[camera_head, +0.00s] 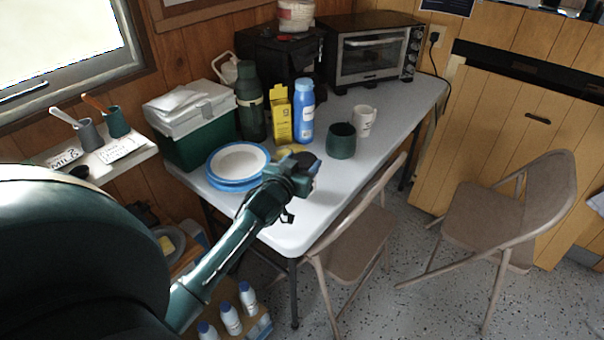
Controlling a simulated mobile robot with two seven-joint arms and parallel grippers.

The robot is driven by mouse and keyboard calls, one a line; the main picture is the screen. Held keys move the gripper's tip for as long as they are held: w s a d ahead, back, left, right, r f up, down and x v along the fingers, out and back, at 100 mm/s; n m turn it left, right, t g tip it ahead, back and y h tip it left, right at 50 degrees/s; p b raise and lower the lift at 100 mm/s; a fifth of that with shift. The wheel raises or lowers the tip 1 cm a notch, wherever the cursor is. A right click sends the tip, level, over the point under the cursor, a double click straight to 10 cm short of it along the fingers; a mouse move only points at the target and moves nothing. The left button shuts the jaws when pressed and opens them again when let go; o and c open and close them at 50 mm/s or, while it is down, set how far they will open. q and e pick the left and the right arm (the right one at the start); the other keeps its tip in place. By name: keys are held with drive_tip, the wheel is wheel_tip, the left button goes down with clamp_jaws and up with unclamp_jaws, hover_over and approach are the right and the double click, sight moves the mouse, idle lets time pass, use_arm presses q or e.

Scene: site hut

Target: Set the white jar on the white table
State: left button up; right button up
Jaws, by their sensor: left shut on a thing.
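The white table (385,121) has a pale top with a rounded front corner. My left gripper (304,181) is over the table's front part, and its hand hides most of what it is shut on. Only a small blue bit (315,167) shows at its fingertips, so I cannot tell whether this is the white jar. A white tub (296,15) with a reddish band stands on a black case at the back. I cannot tell how far the gripper is above the tabletop. My right gripper is not in view.
Blue-rimmed plates (232,183), a yellow carton (280,115), a blue bottle (303,112), a green cup (341,141) and a white mug (363,121) stand around the gripper. A toaster oven (372,55) is behind. Folding chairs (350,235) stand in front. The table's front corner is clear.

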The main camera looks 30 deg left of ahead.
use_arm(q)
drive_tip(key=shift+f, duration=1.3)
drive_tip(key=shift+f, duration=0.1)
drive_tip(key=o, duration=1.1)
drive_tip(key=shift+f, duration=0.15)
drive_tip(key=o, duration=0.4)
drive_tip(key=shift+o, duration=0.2)
